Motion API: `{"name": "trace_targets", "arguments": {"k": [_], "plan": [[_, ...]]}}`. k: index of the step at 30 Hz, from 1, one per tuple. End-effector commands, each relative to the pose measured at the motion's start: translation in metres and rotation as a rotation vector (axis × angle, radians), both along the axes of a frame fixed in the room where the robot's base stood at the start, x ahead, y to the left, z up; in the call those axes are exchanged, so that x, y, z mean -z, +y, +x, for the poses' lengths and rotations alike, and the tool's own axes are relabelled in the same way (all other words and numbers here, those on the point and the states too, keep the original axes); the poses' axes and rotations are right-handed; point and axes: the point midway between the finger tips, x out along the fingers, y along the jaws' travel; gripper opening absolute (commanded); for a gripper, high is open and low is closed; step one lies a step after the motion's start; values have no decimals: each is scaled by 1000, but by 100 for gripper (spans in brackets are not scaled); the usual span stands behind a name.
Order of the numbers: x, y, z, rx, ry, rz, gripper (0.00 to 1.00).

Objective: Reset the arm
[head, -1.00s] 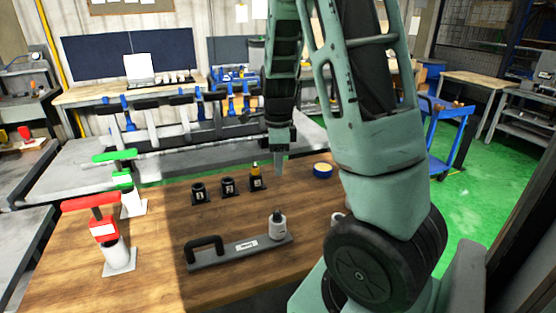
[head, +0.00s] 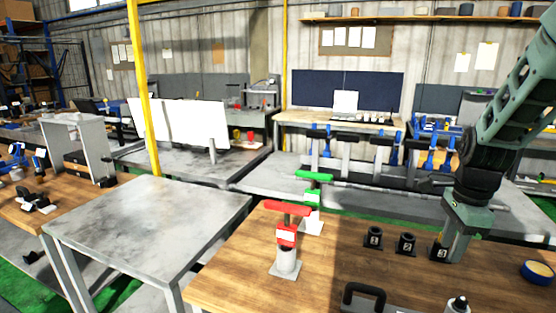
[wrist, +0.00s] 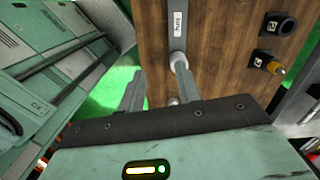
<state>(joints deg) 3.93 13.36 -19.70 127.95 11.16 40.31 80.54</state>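My arm (head: 515,100) comes in from the upper right of the head view and hangs down over the wooden table. My gripper (wrist: 160,88) is open in the wrist view, with its two fingers apart and nothing held between them. In the head view my gripper points down beside the holder marked 3 (head: 438,248) and partly covers that area. In the wrist view a white bottle (wrist: 180,63) on a grey labelled plate (wrist: 177,20) lies beyond the fingertips, near the right finger.
Two more black holders (head: 373,236) (head: 406,243) stand left of holder 3. A red-topped stand (head: 286,240) and a green-topped stand (head: 313,200) stand at the table's left. A yellow-blue round object (head: 538,272) lies right of my gripper. A bare grey table (head: 150,215) is further left.

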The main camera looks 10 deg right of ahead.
Motion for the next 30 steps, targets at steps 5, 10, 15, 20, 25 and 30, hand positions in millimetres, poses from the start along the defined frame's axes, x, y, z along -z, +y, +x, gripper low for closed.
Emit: {"name": "trace_targets", "arguments": {"k": [5, 10, 15, 20, 25, 30], "plan": [[10, 134, -14, -795, -52, 40, 34], [17, 237, -71, -1609, -100, 41, 34], [25, 290, -135, -2252, -124, 14, 34], [30, 306, -167, -2568, -127, -9, 34], [30, 308, -174, -2641, -126, -14, 34], [30, 308, -173, -2636, -127, -13, 34]]}}
